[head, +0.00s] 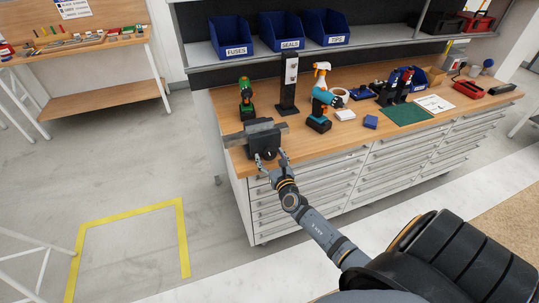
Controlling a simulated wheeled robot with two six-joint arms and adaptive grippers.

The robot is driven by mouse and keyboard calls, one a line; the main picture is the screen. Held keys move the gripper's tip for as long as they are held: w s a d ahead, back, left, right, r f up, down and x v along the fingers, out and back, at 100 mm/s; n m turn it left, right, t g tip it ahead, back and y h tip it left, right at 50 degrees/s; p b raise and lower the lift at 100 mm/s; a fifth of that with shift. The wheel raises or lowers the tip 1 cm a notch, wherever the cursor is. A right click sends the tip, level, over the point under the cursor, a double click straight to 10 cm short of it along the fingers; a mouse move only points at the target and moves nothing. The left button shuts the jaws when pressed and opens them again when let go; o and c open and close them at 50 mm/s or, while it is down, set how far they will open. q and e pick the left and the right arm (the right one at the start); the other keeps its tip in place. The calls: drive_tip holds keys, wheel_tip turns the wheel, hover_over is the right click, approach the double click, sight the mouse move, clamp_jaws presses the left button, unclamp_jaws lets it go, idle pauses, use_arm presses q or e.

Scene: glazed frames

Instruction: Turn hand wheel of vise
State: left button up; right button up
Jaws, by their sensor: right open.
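The vise (263,134) is dark grey and stands at the left front corner of the wooden workbench. Its hand wheel (268,154) is a small dark round shape on the vise's front, low down. My right gripper (270,159) is open at the front of the vise, with one finger to each side of the hand wheel. I cannot tell whether the fingers touch the wheel. My left gripper is not in view.
On the workbench (350,137) stand a green drill (246,98), a teal drill (321,108), a spray bottle (321,72) and a green mat (406,114). Blue bins (281,31) sit on the shelf above. Drawers (330,181) fill the bench front.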

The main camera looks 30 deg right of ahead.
drive_tip(key=shift+w+d, duration=0.15)
drive_tip(key=shift+w, duration=0.2)
drive_tip(key=c, duration=1.2)
